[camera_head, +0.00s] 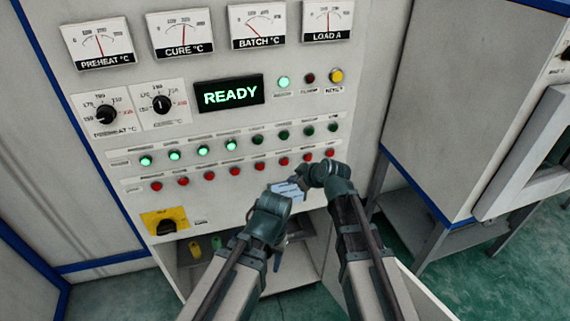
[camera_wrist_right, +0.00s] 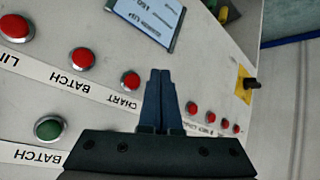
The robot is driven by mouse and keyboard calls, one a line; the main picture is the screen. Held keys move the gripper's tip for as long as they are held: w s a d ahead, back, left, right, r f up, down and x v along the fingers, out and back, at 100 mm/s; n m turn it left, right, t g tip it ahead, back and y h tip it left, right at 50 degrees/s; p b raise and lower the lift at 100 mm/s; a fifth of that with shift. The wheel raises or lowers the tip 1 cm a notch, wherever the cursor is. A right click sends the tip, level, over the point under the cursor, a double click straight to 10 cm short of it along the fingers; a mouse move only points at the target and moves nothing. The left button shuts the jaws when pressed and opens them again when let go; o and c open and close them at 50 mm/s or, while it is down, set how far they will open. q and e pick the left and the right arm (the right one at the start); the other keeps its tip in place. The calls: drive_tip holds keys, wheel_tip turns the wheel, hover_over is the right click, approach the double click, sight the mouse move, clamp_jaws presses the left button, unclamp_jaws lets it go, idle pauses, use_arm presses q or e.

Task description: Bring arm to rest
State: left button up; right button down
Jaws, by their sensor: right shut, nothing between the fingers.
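My right gripper (camera_head: 303,181) is in front of the control panel (camera_head: 225,150), near the right end of the red button row, with its arm coming up from below. In the right wrist view its two fingers (camera_wrist_right: 160,78) are together with nothing between them. They point across the panel beside the red buttons (camera_wrist_right: 130,80); I cannot tell whether they touch it. My left gripper (camera_head: 272,204) is just left of and below the right one. Its fingers are not clear. A pale blue card or screen (camera_head: 288,190) shows between the grippers, and also in the wrist view (camera_wrist_right: 152,18).
The panel has gauges, knobs, a lit READY display (camera_head: 229,93) and rows of lamps and buttons. A yellow-backed switch (camera_head: 166,222) is at lower left. An open compartment (camera_head: 205,270) lies below. A grey cabinet (camera_head: 450,100) stands at right on the green floor (camera_head: 500,270).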

idle(0.5)
drive_tip(key=s+d+f+m+g+h+b, duration=0.2)
drive_tip(key=s+f, duration=0.5)
drive_tip(key=s, duration=0.5)
drive_tip(key=s+d+f+m+g+h+b, duration=0.3)
drive_tip(key=s+f+m+g+h+b, duration=0.2)
drive_tip(key=s, duration=0.8)
wheel_tip(320, 180, down, 3)
drive_tip(key=shift+d+r+g+b, duration=0.2)
drive_tip(key=shift+g+b, duration=0.15)
drive_tip(key=shift+g, duration=0.15)
